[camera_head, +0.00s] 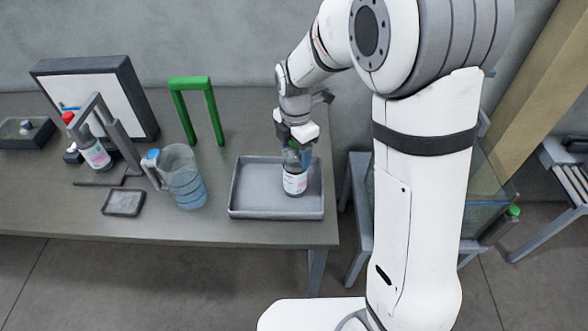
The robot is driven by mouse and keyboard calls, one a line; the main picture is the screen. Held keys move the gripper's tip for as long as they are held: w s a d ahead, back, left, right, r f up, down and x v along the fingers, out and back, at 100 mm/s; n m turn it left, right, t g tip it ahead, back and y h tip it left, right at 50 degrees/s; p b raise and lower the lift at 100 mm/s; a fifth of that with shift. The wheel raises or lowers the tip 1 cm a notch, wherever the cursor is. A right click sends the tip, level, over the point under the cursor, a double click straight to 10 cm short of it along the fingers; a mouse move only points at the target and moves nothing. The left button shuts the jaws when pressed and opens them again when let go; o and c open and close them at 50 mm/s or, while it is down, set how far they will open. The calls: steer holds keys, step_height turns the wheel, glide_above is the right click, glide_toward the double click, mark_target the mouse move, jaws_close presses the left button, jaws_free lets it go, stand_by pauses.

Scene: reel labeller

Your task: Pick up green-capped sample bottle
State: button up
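A sample bottle (295,182) with a white label stands upright in the grey tray (248,212). A little green shows at its top, between the fingers, but most of the cap is hidden. My gripper (298,157) points down over the bottle's top, with its fingers beside the upper part. I cannot tell whether the fingers touch the bottle or are shut on it. Another green cap (513,210) shows at the far right, low beside a glass-walled tank, partly behind my arm.
A blue-tinted jug (183,178) stands left of the tray. A green arch-shaped frame (191,82) stands behind it. The table's front right is clear.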

steer(key=shift+r, duration=0.1)
jaws_close()
stand_by(0.4)
